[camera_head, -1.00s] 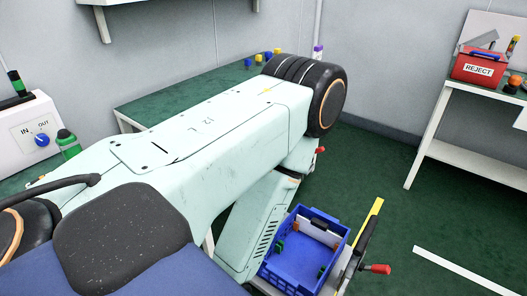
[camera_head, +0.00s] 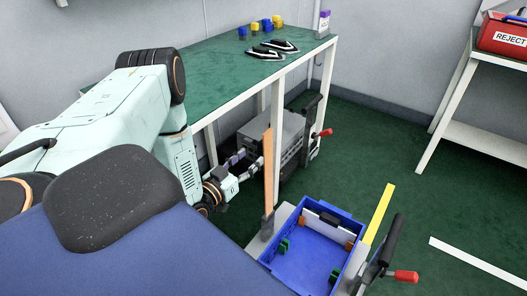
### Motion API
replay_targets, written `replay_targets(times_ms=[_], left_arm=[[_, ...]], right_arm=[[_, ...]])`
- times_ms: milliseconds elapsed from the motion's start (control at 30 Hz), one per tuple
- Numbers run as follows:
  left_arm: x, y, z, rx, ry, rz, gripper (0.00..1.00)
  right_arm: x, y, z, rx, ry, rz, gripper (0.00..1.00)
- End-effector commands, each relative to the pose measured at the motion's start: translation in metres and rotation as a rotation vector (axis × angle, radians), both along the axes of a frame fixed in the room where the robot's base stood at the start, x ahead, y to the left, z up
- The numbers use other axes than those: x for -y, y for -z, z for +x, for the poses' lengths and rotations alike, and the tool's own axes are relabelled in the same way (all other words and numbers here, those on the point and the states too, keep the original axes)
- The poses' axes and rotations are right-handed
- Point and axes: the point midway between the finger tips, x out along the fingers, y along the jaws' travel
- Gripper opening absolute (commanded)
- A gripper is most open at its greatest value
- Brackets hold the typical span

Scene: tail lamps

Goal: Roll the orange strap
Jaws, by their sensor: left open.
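An orange strap (camera_head: 268,168) shows as a flat upright strip, rising from a small grey piece beside the left corner of the blue crate (camera_head: 310,262). My left gripper (camera_head: 250,163) is low in front of the table, just left of the strap. It is open, and I see nothing held between its fingers. Whether it touches the strap cannot be told. My left arm hides part of the table's left side. My right gripper is not in view.
A green-topped table (camera_head: 215,75) carries two dark lamp-shaped parts (camera_head: 272,49) and several blue and yellow blocks. A grey box (camera_head: 275,140) stands beneath it. A red REJECT bin (camera_head: 503,35) sits on the white right-hand table.

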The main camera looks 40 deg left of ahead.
Motion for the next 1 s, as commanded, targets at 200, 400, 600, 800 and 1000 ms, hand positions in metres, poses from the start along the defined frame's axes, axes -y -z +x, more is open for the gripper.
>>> replay_targets(times_ms=[200, 400, 600, 800, 1000], left_arm=[[0.002, -0.001, 0.021, 0.014, 0.002, 0.005, 0.5], [0.002, -0.001, 0.049, 0.012, 0.003, 0.004, 0.5], [0.0, -0.001, 0.068, 0.008, 0.002, 0.003, 0.5], [-0.002, -0.002, 0.073, 0.008, 0.001, 0.002, 0.5], [-0.004, -0.002, 0.073, 0.008, 0.0, 0.003, 0.44]], right_arm=[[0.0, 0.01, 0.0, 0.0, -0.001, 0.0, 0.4], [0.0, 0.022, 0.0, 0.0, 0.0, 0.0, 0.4], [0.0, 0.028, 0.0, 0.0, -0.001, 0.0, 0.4], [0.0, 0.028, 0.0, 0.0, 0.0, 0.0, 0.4], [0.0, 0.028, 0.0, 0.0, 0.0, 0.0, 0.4]])
